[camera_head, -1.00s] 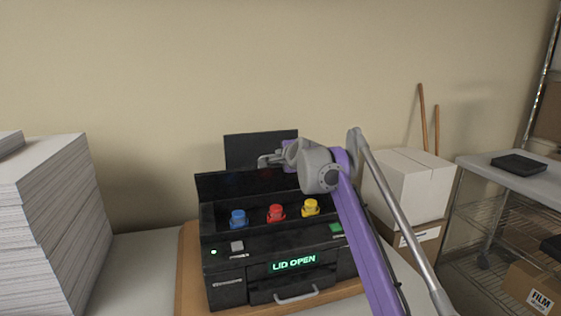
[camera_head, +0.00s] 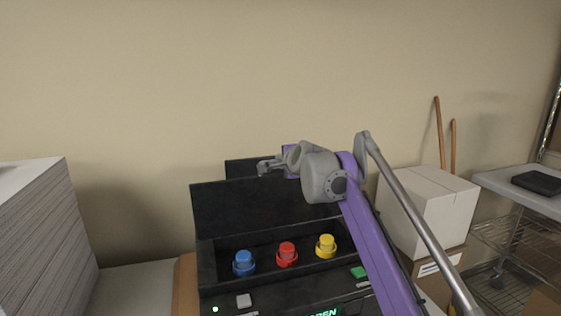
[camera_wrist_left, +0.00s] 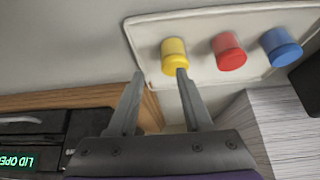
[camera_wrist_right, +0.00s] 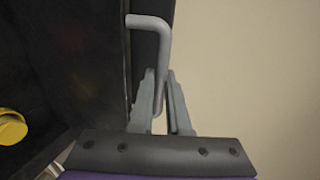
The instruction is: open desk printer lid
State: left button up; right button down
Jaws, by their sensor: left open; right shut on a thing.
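The black desk printer (camera_head: 280,287) has its lid (camera_head: 235,208) raised at the back of the open top. Blue (camera_head: 243,262), red (camera_head: 287,253) and yellow (camera_head: 326,245) cartridges stand in the opening. My right gripper (camera_head: 269,166) is at the lid's upper edge. In the right wrist view it is shut on the bent grey lid handle (camera_wrist_right: 150,24). My left gripper (camera_wrist_left: 160,74) shows only in its wrist view, open and empty, near a yellow bottle (camera_wrist_left: 174,51). The display there (camera_wrist_left: 17,160) reads LID OPEN.
A pale tray (camera_wrist_left: 151,36) holds yellow, red (camera_wrist_left: 229,52) and blue (camera_wrist_left: 280,47) bottles. A paper stack (camera_head: 45,230) stands at the left. A dark panel (camera_head: 240,169) rises behind the lid.

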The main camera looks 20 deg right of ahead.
jog(key=shift+s, duration=0.1)
jog(key=c, duration=0.9)
grip_release()
jog(key=v, duration=1)
jog(key=shift+s+r+b, duration=0.1)
jog(key=shift+s+b, duration=0.25)
jog(key=shift+b, duration=0.05)
